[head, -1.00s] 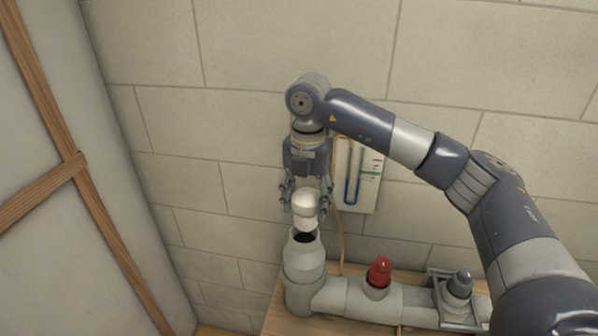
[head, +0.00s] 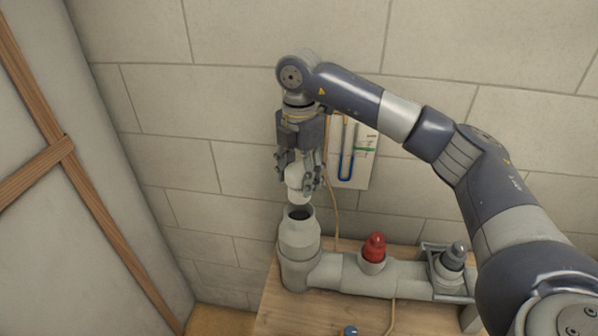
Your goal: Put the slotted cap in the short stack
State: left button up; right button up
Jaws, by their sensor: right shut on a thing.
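My right gripper (head: 298,178) points down in the head view and is shut on a white cap (head: 296,186). Its fingers cover part of the cap, and I cannot make out a slot. The short stack (head: 299,239) is the grey upright pipe at the left end of the pipe run. Its dark round mouth is open and faces up. The cap hangs just above this mouth, roughly in line with it, with a small gap that looks clear. My left gripper is not in view.
The horizontal grey pipe (head: 405,279) runs right from the stack along a wooden bench (head: 315,316). A red cap (head: 375,246) and a dark grey fitting (head: 454,256) stand on it. A gauge panel (head: 361,160) and thin hose are behind on the block wall. A blue-topped item (head: 349,331) shows at the bottom edge.

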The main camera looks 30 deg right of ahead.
aim_at(299, 198)
jog(key=shift+f+b, duration=1.3)
jog(key=shift+f, duration=0.85)
jog(key=shift+f+b, duration=0.7)
jog(key=shift+f, duration=0.3)
jog(key=shift+f+b, duration=0.3)
jog(key=shift+f, duration=0.15)
jog(key=o, duration=1.2)
notch_tip(299, 198, up, 12)
